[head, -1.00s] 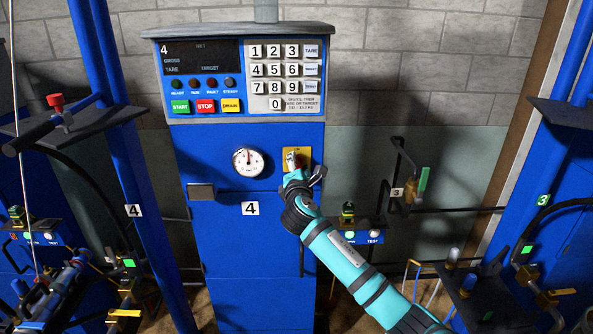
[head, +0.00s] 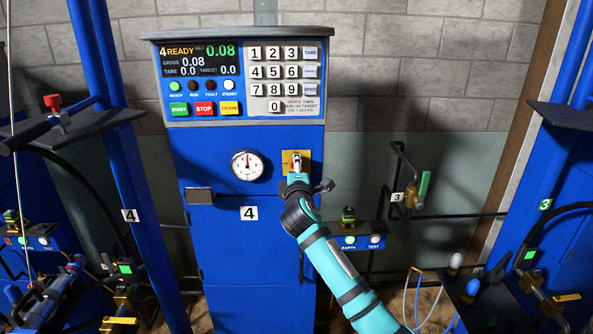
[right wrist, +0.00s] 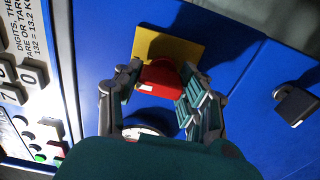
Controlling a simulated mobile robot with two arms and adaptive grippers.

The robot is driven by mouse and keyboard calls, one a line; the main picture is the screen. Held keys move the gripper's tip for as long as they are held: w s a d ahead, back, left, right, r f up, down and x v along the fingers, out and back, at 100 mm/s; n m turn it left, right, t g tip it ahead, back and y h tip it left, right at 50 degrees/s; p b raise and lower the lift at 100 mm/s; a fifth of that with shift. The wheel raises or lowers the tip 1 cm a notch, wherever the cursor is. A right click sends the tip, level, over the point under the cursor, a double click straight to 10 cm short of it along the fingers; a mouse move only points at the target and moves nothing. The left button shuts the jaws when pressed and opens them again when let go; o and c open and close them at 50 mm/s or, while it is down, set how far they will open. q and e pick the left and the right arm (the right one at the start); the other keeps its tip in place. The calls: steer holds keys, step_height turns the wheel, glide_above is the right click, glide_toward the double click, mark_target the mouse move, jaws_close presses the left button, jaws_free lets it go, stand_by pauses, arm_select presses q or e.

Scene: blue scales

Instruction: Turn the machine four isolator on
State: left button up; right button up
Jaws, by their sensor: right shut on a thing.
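The machine four isolator is a red rotary handle (right wrist: 160,77) on a yellow plate (right wrist: 180,46), on the blue front of the machine marked 4. In the head view the yellow plate (head: 305,160) sits right of the round dial. My right gripper (right wrist: 162,84) is shut on the red handle, one finger on each side. In the head view my right gripper (head: 297,178) covers much of the handle. The display (head: 202,61) is lit and reads 4 READY, net 0.08. The green READY lamp (head: 174,87) and white STEADY lamp (head: 229,87) are lit. My left gripper is not in view.
The keypad (head: 282,75) and START, STOP and yellow buttons (head: 204,109) are above the isolator. The dial (head: 247,165) is to its left. A valve with a green lever (head: 423,187) and pipes stand to the right. Hoses and valves crowd both lower sides.

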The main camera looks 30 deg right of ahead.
steer(key=shift+f, duration=0.1)
steer(key=o, duration=1.2)
steer(key=shift+c, duration=0.2)
steer(key=v, duration=1.2)
steer(key=shift+d, duration=0.1)
